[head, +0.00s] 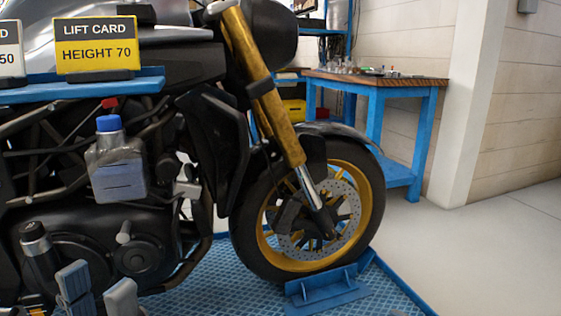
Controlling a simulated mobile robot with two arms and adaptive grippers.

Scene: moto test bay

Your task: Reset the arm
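My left gripper (98,290) shows at the bottom left edge, in front of the lower engine of the motorcycle (120,245). Its two grey-blue fingertips stand apart with a narrow gap, and I see nothing held between them. The rest of that arm is mostly out of the picture. My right gripper is not in view. A translucent grey bottle with a blue cap (117,165) shows above the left gripper, in front of the engine and apart from the fingers. What supports the bottle is unclear.
A yellow and black lift card (97,46) reading height 70 stands on a blue shelf (80,86), beside a partly cut-off white card (10,48). The front wheel (308,218) rests on a blue lift platform (215,283). A blue workbench (375,105) stands behind; floor at right is clear.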

